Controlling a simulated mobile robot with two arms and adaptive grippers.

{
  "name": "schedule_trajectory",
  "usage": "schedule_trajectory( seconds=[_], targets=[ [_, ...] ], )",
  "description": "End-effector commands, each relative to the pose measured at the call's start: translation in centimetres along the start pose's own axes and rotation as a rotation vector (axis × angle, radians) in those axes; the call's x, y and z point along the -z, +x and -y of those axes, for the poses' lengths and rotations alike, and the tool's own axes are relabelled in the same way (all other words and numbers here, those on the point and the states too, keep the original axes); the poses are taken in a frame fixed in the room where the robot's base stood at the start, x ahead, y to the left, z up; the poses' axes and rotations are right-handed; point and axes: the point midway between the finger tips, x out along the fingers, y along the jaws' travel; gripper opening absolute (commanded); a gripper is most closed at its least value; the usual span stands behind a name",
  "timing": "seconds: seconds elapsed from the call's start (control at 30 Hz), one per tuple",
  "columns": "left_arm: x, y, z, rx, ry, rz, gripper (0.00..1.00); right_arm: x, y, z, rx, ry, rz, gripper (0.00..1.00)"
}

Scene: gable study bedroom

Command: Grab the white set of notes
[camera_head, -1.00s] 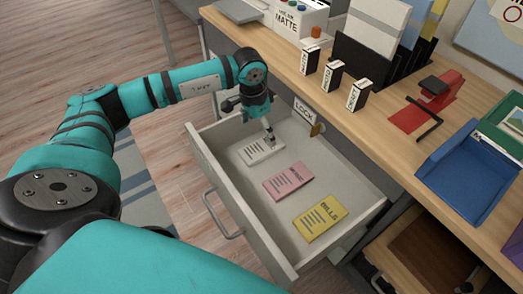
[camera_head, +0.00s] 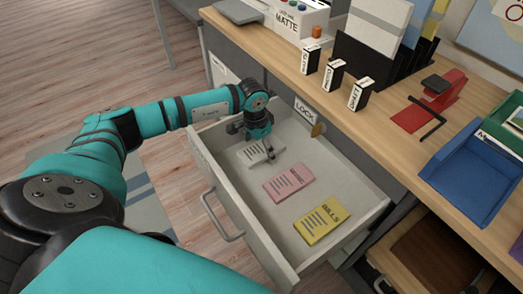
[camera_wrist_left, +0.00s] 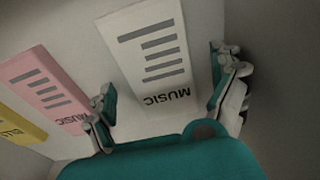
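The white set of notes (camera_head: 258,154) lies flat in the open drawer (camera_head: 275,228), at its far left end. In the left wrist view the white notes (camera_wrist_left: 152,58) carry the word MUSIC and grey lines. My left gripper (camera_head: 268,150) is down inside the drawer over the white notes. In the left wrist view my left gripper (camera_wrist_left: 168,92) is open, with one finger on each side of the notes and nothing held. Whether the fingers touch the notes cannot be told. My right gripper is not in view.
Pink notes (camera_head: 288,184) and yellow notes (camera_head: 320,219) marked BILLS lie beside the white ones in the drawer. The drawer walls stand close around my gripper. The desk (camera_head: 385,120) above holds small boxes, a red stapler-like object (camera_head: 425,105) and a blue tray (camera_head: 470,175).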

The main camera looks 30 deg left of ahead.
Motion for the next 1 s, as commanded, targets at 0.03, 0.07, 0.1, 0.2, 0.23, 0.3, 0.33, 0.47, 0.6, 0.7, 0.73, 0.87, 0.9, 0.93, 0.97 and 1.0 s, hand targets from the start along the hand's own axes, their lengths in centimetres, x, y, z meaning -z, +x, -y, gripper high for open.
schedule_trajectory(
  seconds=[0.03,0.07,0.1,0.2,0.23,0.3,0.33,0.47,0.6,0.7,0.73,0.87,0.9,0.93,0.97,1.0],
  targets=[
    [0.0,0.0,0.0,0.000,0.000,0.000,0.89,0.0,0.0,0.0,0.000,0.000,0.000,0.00],
    [0.0,0.0,0.0,0.000,0.000,0.000,0.85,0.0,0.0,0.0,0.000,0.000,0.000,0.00],
    [0.0,0.0,0.0,0.000,0.000,0.000,0.80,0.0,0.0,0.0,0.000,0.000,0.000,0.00],
    [0.0,0.0,0.0,0.000,0.000,0.000,0.67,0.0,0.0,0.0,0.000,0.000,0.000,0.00],
    [0.0,0.0,0.0,0.000,0.000,0.000,0.63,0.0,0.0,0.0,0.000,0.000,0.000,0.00],
    [0.0,-0.1,0.0,0.000,0.000,0.000,0.54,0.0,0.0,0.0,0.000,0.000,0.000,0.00],
    [0.0,-0.1,0.0,0.000,0.000,0.000,0.50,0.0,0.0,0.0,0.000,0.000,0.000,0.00],
    [0.0,-0.1,0.0,0.000,0.000,0.000,0.33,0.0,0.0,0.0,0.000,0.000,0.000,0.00],
    [0.0,-0.1,0.0,0.000,0.000,-0.001,0.29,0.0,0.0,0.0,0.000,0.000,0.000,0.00],
    [0.1,-0.2,0.0,0.000,0.000,-0.001,0.29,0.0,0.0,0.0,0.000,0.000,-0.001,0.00],
    [0.1,-0.3,0.0,0.001,0.000,-0.001,0.29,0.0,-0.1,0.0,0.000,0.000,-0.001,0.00],
    [0.3,-1.8,0.1,0.002,0.001,-0.003,0.29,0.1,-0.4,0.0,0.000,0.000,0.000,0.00],
    [0.4,-2.5,0.1,0.002,0.001,-0.004,0.29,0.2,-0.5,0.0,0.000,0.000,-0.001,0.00],
    [0.5,-3.2,0.1,0.002,0.002,-0.004,0.29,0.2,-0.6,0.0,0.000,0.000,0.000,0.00],
    [0.6,-3.8,0.1,0.002,0.002,-0.004,0.29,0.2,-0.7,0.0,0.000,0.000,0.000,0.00],
    [0.7,-4.7,0.1,0.003,0.001,-0.004,0.29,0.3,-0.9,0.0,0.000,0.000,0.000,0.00]
  ],
)
